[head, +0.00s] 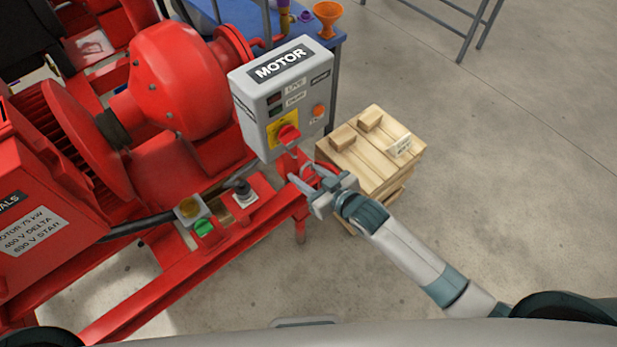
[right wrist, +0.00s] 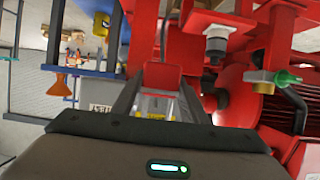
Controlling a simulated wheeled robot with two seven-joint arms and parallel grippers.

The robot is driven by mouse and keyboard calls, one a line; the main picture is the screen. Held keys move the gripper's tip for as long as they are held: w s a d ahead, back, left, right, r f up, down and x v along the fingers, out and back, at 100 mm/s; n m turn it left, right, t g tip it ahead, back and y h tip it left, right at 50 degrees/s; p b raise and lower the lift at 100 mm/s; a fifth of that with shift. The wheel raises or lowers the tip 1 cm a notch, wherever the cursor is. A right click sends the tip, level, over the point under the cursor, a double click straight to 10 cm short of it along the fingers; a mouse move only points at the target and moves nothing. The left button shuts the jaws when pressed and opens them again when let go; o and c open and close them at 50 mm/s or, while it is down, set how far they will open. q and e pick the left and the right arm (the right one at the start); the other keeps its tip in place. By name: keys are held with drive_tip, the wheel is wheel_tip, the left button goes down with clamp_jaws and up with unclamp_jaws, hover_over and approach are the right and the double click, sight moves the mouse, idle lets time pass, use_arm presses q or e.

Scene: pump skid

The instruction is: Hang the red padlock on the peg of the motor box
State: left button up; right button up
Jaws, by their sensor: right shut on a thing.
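The grey motor box (head: 259,112) stands at the front edge of the red skid, with a MOTOR label, a yellow plate (head: 276,126) and a red rotary knob (head: 289,135). My right gripper (head: 306,183) is just below and in front of the box. It is shut on the red padlock (head: 309,172), which is small and partly hidden by the fingers. In the right wrist view a red block, apparently the padlock (right wrist: 160,73), shows between the fingertips. I cannot make out the peg or the shackle clearly. My left gripper is not in view.
A wooden crate (head: 368,168) stands right of the box, close to my right gripper. A blue table (head: 328,58) with an orange funnel (head: 327,17) is behind. Red skid rails, a black knob and a green-handled valve (head: 204,228) lie left. Floor at right is clear.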

drive_tip(key=w+a+f+b, duration=0.1)
drive_tip(key=w+a+b, duration=0.2)
drive_tip(key=w+a, duration=0.1)
drive_tip(key=shift+w, duration=0.75)
idle(0.4)
drive_tip(key=shift+f, duration=0.15)
idle(0.5)
drive_tip(key=o, duration=1.2)
drive_tip(key=b+v, duration=0.3)
drive_tip(key=v, duration=1.4)
drive_tip(key=shift+s+d, duration=0.15)
drive_tip(key=shift+s, duration=0.05)
